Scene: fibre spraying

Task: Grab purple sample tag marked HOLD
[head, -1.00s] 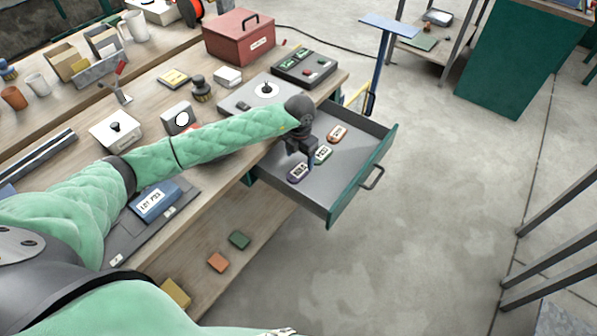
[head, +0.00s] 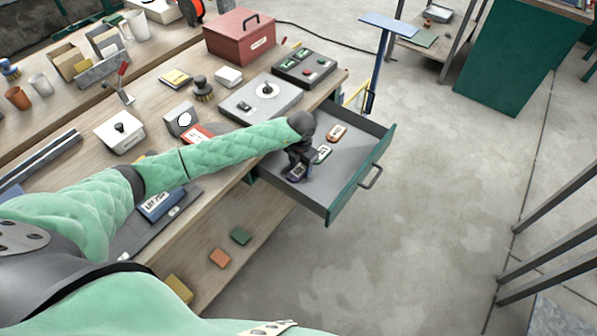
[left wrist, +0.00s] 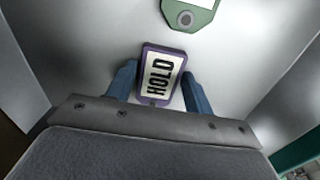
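The purple tag (left wrist: 161,75) marked HOLD lies flat on the drawer floor. In the head view the same purple tag (head: 294,176) is partly hidden by my gripper. My left gripper (left wrist: 160,84) points down into the drawer, open, with one blue finger on each side of the tag; thin gaps seem to show beside it. In the head view the left gripper (head: 300,172) is over the near end of the drawer. A green tag (head: 322,154) lies just beyond it, and an orange-red tag (head: 337,133) lies farther back. My right gripper is not in view.
The open drawer (head: 344,193) has a green front with a handle (head: 372,177) at right. Its side walls stand close around the left gripper. The workbench (head: 215,207) at left holds a control box (head: 304,67), a red toolbox (head: 239,36) and other items.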

